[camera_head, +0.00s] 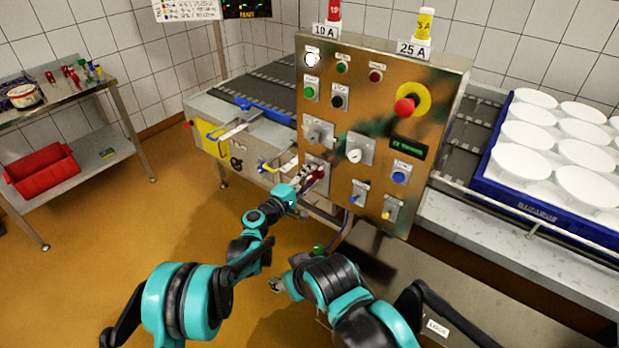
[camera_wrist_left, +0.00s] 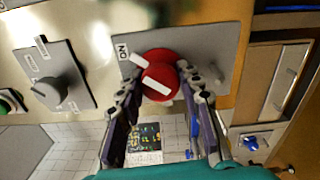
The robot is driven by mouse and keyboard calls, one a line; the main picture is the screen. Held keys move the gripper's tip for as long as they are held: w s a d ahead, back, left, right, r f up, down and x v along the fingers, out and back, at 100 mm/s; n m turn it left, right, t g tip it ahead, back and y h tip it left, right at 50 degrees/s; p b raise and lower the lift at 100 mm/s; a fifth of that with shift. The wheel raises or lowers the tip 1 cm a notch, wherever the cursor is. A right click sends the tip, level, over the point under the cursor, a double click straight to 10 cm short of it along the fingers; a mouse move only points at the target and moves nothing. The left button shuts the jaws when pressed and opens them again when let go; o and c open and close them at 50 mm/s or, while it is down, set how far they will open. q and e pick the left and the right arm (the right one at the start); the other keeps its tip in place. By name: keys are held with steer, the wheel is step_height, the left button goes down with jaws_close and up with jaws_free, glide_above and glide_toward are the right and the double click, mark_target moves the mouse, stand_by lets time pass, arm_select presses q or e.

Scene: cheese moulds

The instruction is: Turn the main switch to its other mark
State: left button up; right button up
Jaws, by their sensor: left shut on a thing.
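The main switch is a red round knob (camera_wrist_left: 160,75) with white marks on its face, on a grey plate (camera_wrist_left: 215,45) with an "ON" label. In the head view the switch's plate (camera_head: 317,162) is low on the control panel's left side, partly covered by my gripper. My left gripper (camera_wrist_left: 165,92) has its two fingers on either side of the knob and is shut on it; it also shows in the head view (camera_head: 306,182). I cannot make out which mark the knob points to.
The brown control panel (camera_head: 425,120) carries other knobs, buttons and a red emergency stop (camera_head: 405,105) close by. A blue crate (camera_head: 482,188) of white moulds stands right on the conveyor. A side table (camera_head: 60,110) with a red bin (camera_head: 42,170) is left. Floor between is clear.

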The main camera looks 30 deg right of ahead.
arm_select(q)
steer(key=shift+w+r+m, duration=0.1)
steer(key=shift+r+m, duration=0.1)
steer(key=shift+m, duration=0.4)
steer(key=o, duration=1.2)
steer(key=shift+d, duration=0.15)
steer(key=shift+d+f, duration=0.1)
steer(key=shift+f, duration=0.1)
steer(key=v, duration=1.2)
